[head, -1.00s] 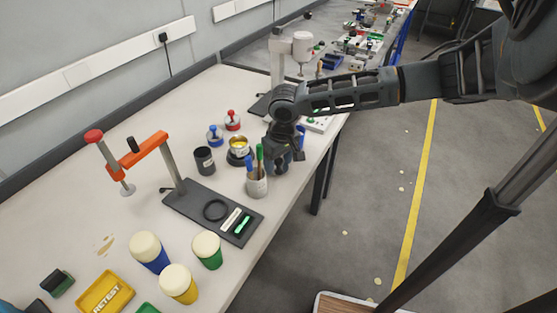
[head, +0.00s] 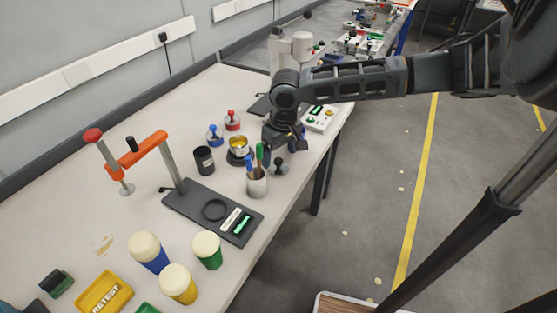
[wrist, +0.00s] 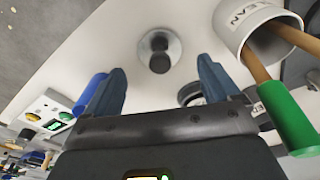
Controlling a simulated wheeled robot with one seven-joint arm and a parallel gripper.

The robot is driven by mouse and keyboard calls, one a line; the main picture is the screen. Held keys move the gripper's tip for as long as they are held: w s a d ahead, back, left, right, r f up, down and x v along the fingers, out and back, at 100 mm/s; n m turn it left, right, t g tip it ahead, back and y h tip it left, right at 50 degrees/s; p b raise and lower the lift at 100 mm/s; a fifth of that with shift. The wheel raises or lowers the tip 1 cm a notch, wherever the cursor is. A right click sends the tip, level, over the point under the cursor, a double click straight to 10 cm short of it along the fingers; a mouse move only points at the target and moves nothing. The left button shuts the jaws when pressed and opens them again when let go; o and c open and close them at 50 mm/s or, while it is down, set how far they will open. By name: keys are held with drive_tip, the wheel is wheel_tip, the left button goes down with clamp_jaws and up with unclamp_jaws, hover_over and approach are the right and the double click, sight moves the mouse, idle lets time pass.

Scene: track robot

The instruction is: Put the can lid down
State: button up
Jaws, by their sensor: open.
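The can lid (head: 279,168) is a grey disc with a dark knob. In the head view it rests on the bench near the front edge, just right of the white cup. In the wrist view the lid (wrist: 172,38) lies on the pale bench top, knob towards the camera. My gripper (head: 287,143) is open and empty, behind the lid in the head view. In the wrist view the gripper (wrist: 160,70) has its blue fingers spread either side of the lid's line, apart from it. An open can (head: 238,146) with yellow contents stands left of the gripper.
The white cup (head: 257,187) holds blue- and green-handled tools; in the wrist view it (wrist: 240,22) stands close to the right finger. A black cup (head: 204,160), a white button box (head: 320,119) and an orange-armed press (head: 143,152) are nearby. The bench edge is close on the right.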

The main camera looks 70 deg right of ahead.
sight(282, 170)
wheel_tip(282, 170, up, 8)
drive_tip(key=shift+s+a+r, duration=0.2)
drive_tip(key=shift+s+a, duration=0.1)
drive_tip(key=shift+s, duration=0.1)
idle(0.4)
